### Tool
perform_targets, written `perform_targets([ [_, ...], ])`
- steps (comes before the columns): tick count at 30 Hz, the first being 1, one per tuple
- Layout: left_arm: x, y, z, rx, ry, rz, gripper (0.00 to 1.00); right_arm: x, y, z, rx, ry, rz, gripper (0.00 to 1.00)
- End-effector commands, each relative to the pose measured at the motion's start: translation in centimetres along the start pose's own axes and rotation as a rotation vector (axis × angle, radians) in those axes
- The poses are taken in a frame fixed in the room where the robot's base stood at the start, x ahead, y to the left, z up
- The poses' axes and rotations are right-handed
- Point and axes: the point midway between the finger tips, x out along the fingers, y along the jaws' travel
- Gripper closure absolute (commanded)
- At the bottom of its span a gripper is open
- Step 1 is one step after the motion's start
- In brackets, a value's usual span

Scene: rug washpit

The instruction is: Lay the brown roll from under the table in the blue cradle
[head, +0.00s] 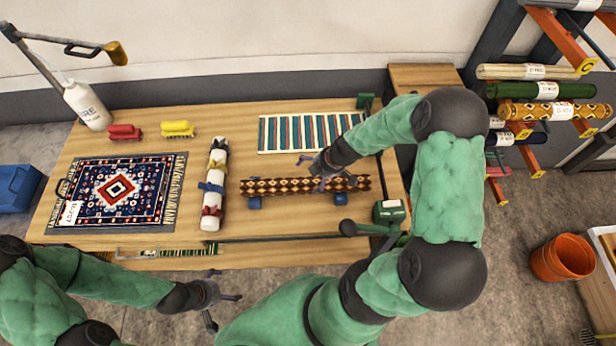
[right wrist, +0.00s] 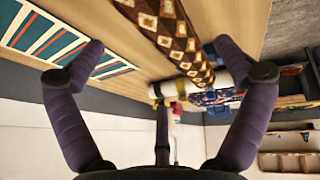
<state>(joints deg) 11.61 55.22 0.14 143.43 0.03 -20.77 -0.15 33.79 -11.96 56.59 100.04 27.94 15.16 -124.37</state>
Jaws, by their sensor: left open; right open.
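The brown roll (head: 275,186), with a diamond pattern, lies level across the blue cradle on the table's right half. The cradle shows as two blue supports, one at its left (head: 255,202) and one at its right (head: 340,198). My right gripper (head: 328,173) is open over the right part of the roll. In the right wrist view the roll (right wrist: 178,38) runs between the spread fingers (right wrist: 156,48), with no clear grip on it. Whether a finger touches it, I cannot tell. My left gripper (head: 226,312) is open and empty in front of the table's near edge.
A white strapped roll (head: 213,188) lies left of the cradle. A striped rug (head: 308,132) lies behind it. A dark patterned rug (head: 118,190), two brushes (head: 178,129) and a white bottle (head: 87,105) are at left. A rack of rolls (head: 540,90) and an orange bucket (head: 562,257) stand at right.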

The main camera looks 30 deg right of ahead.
Motion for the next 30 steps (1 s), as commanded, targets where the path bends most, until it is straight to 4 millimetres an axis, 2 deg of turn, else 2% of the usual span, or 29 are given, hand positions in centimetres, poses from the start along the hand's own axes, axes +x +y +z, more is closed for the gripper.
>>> perform_targets([
  [3,-0.1,0.0,0.0,0.0,0.0,0.0,0.0,-1.7,0.0,0.0,0.001,-0.001,0.002,0.0],
  [9,-0.1,0.0,0.0,0.0,0.0,0.0,0.0,-3.0,0.0,0.0,0.001,-0.001,0.001,0.0],
  [30,-0.1,0.0,0.0,0.0,0.0,0.0,0.0,-3.1,0.0,0.0,0.001,0.0,0.0,0.0],
])
